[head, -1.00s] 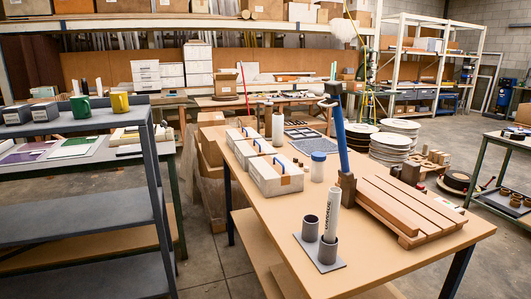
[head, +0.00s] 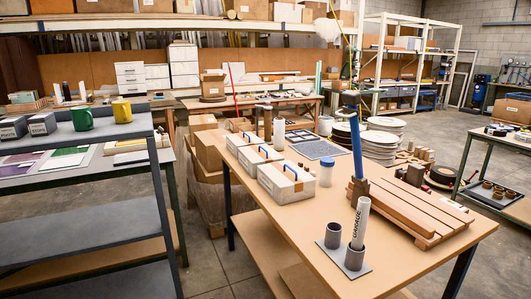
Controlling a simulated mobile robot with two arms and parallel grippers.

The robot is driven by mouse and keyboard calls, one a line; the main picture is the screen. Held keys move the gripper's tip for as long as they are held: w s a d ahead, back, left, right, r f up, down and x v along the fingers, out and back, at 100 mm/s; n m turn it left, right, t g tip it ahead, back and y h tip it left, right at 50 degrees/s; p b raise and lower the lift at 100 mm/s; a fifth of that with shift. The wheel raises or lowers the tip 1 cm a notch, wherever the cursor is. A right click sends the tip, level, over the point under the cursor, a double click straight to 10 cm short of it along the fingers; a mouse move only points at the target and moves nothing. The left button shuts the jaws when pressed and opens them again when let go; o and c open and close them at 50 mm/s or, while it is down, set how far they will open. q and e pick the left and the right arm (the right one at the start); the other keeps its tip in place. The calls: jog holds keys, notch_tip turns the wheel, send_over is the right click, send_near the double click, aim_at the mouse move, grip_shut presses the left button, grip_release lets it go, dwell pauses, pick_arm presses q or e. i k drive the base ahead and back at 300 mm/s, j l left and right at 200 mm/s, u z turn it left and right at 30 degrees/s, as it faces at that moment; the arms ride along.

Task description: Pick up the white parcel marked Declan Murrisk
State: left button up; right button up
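Three white boxes with blue handles stand in a row on the wooden-topped table: the nearest (head: 287,184), the middle one (head: 255,158) and the farthest (head: 241,142). The nearest has a small brown patch on its end. A white tube (head: 361,222) with dark lettering stands tilted in a grey cup holder (head: 334,236) on the same table. I cannot read the name Declan Murrisk on any of these, so I cannot tell which thing is the parcel. Neither of my grippers is in view.
A grey shelf unit (head: 75,215) at left carries a green mug (head: 82,118) and a yellow mug (head: 122,109). On the table (head: 300,232) are a blue-lidded jar (head: 326,171), a slatted wooden board (head: 415,212) and an upright blue handle (head: 356,140). Floor shows between shelf and table.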

aim_at(233, 141)
jog(key=i+j+z, duration=0.1)
jog(key=i+j, duration=0.2)
jog(key=i+j+z, duration=0.1)
jog(key=i+j, duration=0.15)
jog(key=j, duration=0.15)
jog(key=i+j+z, duration=0.15)
jog(key=i+j, duration=0.15)
jog(key=i+j+z, duration=0.1)
jog(key=j, duration=0.45)
jog(key=i, duration=0.1)
